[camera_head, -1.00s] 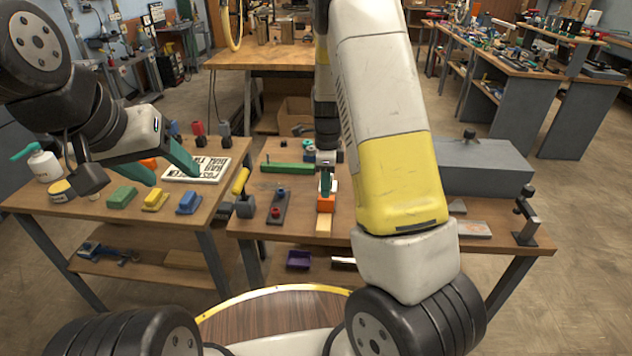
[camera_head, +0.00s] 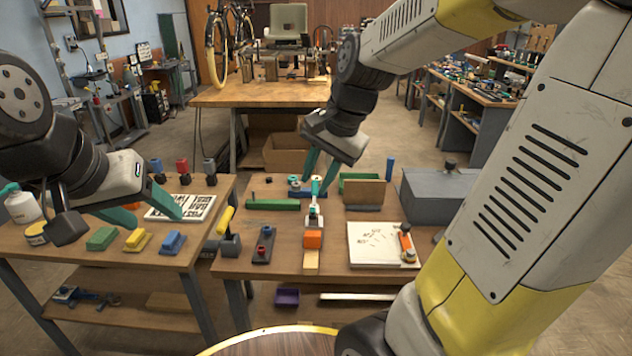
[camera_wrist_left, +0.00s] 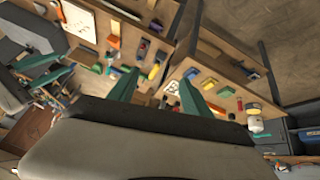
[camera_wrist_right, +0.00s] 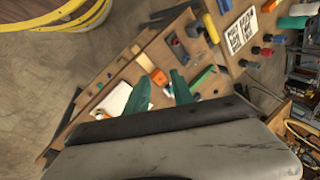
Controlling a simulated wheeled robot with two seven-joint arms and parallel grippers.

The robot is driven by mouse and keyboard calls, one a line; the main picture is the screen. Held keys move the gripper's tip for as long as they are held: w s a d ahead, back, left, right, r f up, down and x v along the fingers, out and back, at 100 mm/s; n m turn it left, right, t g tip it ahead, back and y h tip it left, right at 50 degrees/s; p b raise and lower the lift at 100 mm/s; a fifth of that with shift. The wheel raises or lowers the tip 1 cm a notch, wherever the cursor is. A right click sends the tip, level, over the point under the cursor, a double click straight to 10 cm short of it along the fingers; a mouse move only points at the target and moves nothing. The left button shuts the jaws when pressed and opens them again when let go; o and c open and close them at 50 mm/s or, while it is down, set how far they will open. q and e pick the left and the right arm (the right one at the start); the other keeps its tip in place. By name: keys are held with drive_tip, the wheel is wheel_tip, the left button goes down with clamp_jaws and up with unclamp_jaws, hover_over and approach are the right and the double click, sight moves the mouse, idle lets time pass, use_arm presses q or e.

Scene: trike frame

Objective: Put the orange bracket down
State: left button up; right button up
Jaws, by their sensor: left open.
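The orange bracket (camera_head: 313,239) looks like a small orange block. It rests on a pale wooden strip (camera_head: 311,260) at the front of the middle bench, with a whitish part touching or close behind it. My right gripper (camera_head: 312,188) is open above and behind it, apart from it. In the right wrist view the bracket (camera_wrist_right: 158,77) shows beyond the gap between the teal fingers, which hold nothing. My left gripper (camera_head: 160,218) is open and empty over the left bench, by a printed white board (camera_head: 181,208).
A white board (camera_head: 375,245) with an orange tool (camera_head: 406,243) lies right of the bracket. A dark plate with a red knob (camera_head: 263,245) lies left. A green bar (camera_head: 272,204) and a grey box (camera_head: 435,195) stand farther back. Coloured blocks line the left bench.

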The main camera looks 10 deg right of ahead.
drive_tip(key=s+r+n+t, duration=0.2)
drive_tip(key=s+r+n, duration=0.1)
drive_tip(key=s+n, duration=0.6)
drive_tip(key=shift+s+a+r+t+h, duration=0.2)
drive_tip(key=shift+s+r+t+h, duration=0.15)
drive_tip(key=shift+s, duration=0.5)
